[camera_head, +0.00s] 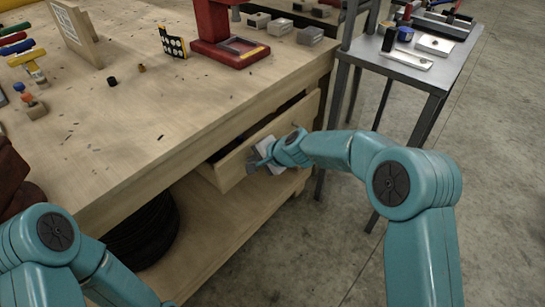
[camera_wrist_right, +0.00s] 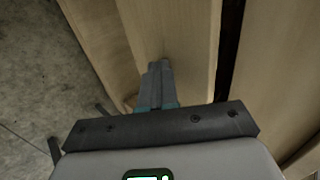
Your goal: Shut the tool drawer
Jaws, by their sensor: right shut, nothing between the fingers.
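The tool drawer (camera_head: 232,169) is a pale wooden drawer under the workbench top in the head view. It stands partly out, with a dark opening behind its front panel. My right gripper (camera_head: 256,161) is at the outer face of that panel, near its middle. In the right wrist view the shut, empty fingers (camera_wrist_right: 158,68) point at the wooden drawer front (camera_wrist_right: 190,35) and seem to touch it; exact contact is hard to tell. My left arm shows at the lower left of the head view, but its gripper is out of sight.
The wooden workbench (camera_head: 190,110) carries a red press-like tool (camera_head: 225,40) and small parts. A lower shelf (camera_head: 225,215) holds a dark round coil (camera_head: 142,235). A grey metal table (camera_head: 405,75) stands close at the right. The concrete floor (camera_head: 315,255) in front is clear.

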